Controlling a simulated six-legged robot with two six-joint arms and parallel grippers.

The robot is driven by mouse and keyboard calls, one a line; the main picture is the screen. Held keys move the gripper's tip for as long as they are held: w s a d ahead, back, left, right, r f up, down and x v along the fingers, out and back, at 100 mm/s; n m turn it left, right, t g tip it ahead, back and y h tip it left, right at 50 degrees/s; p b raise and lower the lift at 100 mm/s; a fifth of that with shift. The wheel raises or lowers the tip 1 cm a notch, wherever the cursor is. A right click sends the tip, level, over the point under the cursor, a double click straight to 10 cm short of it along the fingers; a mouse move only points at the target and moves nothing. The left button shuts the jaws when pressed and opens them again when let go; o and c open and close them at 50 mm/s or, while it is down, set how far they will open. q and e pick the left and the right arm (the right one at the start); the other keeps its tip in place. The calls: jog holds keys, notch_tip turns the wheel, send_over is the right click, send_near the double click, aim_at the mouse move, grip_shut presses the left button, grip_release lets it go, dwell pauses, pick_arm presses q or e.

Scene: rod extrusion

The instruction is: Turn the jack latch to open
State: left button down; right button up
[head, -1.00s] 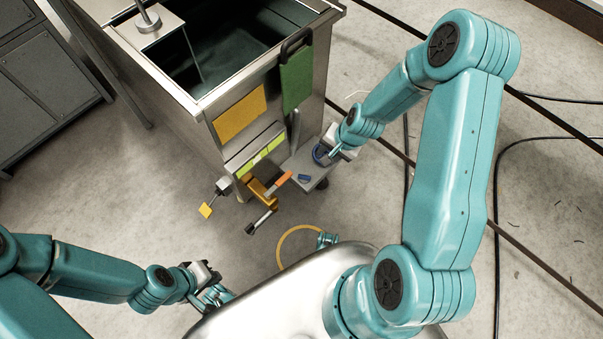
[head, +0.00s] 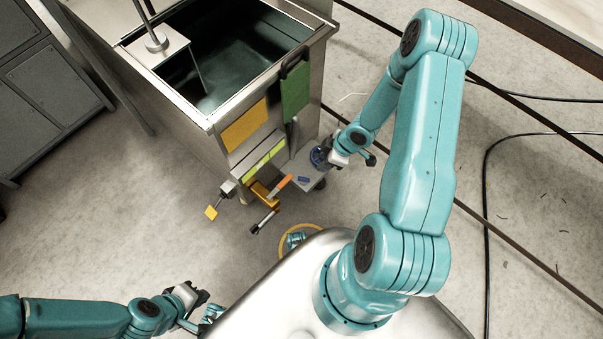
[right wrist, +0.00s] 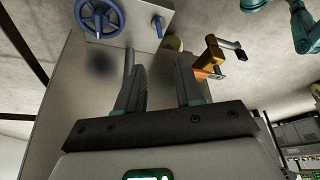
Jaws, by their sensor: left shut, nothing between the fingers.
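A steel tank (head: 222,125) stands ahead of me. On its front face is an orange bracket (head: 263,192) with a dark bar-like handle (head: 263,222) and an orange-red lever (head: 279,186). I cannot tell which part is the jack latch. The bracket also shows in the right wrist view (right wrist: 212,55), right of my fingers. My right gripper (right wrist: 160,75) is open, with an empty gap between its fingers. In the head view it (head: 332,158) is beside a blue handwheel (head: 318,156) on a grey shelf. My left gripper (head: 203,300) is shut and empty, low at left, away from the tank.
A small blue lever (right wrist: 158,26) is beside the handwheel on the shelf (head: 301,168). Grey cabinets (head: 50,95) stand at left. Cables (head: 488,200) cross the floor at right.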

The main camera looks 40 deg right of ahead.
jog(key=b+x, duration=0.8)
jog(key=x, duration=0.7)
jog(key=shift+s+d+f+b, duration=0.1)
jog(key=shift+d+f+b, duration=0.05)
jog(key=shift+b, duration=0.15)
jog(key=shift+f, duration=0.45)
grip_shut()
